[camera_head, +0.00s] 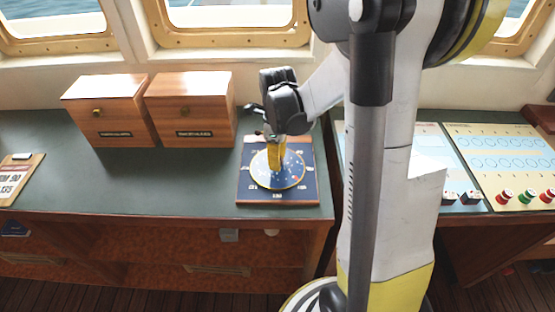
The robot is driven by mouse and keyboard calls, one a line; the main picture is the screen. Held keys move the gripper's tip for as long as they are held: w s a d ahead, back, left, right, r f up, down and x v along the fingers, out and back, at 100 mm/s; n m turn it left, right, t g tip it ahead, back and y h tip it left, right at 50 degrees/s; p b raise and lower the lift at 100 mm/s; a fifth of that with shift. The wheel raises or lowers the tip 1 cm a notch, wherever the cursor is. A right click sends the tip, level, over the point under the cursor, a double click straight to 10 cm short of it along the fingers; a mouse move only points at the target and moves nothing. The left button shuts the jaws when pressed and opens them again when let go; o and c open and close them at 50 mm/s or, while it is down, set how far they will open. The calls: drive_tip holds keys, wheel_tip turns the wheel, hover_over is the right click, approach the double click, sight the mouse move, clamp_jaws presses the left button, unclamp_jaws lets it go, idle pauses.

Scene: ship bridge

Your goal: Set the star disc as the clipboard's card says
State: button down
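The star disc (262,176) is a round blue dial with a pale rim and a few coloured marks. It lies on a dark blue square board (249,194) with white labels around it. My gripper (276,152) points down over the disc's upper middle. A yellow upright part shows at its tip. I cannot tell whether the fingers touch the disc or whether they are open or shut. The clipboard (17,180) lies at the far left, cut by the picture edge.
Right of my arm are pale panels (505,165) with red and green knobs.

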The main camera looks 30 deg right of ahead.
drive_tip(key=shift+m, duration=0.7)
drive_tip(key=c, duration=1.1)
unclamp_jaws()
drive_tip(key=shift+o, duration=0.2)
wheel_tip(320, 180, up, 12)
